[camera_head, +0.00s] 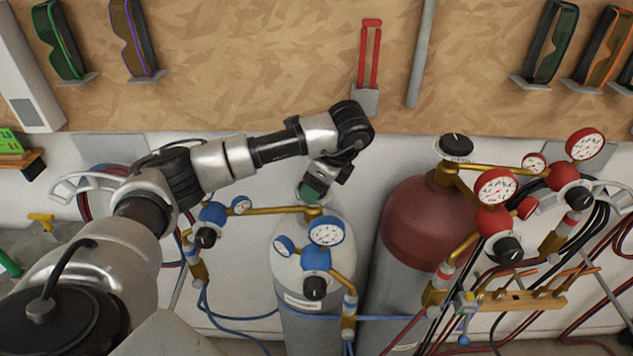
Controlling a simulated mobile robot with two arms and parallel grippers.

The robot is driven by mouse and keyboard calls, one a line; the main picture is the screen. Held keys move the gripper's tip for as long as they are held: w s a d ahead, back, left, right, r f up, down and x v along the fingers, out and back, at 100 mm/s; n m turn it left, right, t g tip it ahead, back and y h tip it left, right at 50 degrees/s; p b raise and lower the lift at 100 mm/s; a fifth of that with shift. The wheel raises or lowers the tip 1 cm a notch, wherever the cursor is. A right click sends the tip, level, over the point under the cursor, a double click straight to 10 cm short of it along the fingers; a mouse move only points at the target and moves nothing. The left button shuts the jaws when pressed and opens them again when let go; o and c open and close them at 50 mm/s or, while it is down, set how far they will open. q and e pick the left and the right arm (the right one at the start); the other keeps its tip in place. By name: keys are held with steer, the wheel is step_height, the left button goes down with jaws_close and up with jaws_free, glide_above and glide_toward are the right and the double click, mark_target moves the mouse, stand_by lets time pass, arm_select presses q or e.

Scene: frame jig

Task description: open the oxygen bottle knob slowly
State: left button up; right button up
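The oxygen bottle (300,262), grey with a pale shoulder, stands at the centre with blue gauges (326,231) and brass fittings. My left arm reaches in from the left above it. My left gripper (314,190) points down at the bottle's top, where the valve knob would be. The knob is hidden behind the gripper, and a small greenish part shows at the gripper's lower end. I cannot tell whether the fingers are open or closed, or touching the knob. My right gripper is not in view.
A red-topped bottle (415,225) with a black top knob (455,147) and red gauges (495,187) stands close on the right. Blue hoses (240,318) hang below. A wooden torch rack (520,301) is at lower right. The chipboard wall (260,60) holds safety glasses (132,38) and a red-handled tool (370,55).

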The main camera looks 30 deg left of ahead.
arm_select(q)
steer(key=o, duration=0.5)
steer(key=shift+c, duration=0.2)
steer(key=v, duration=1)
steer(key=shift+r, duration=0.4)
steer(key=shift+d, duration=0.1)
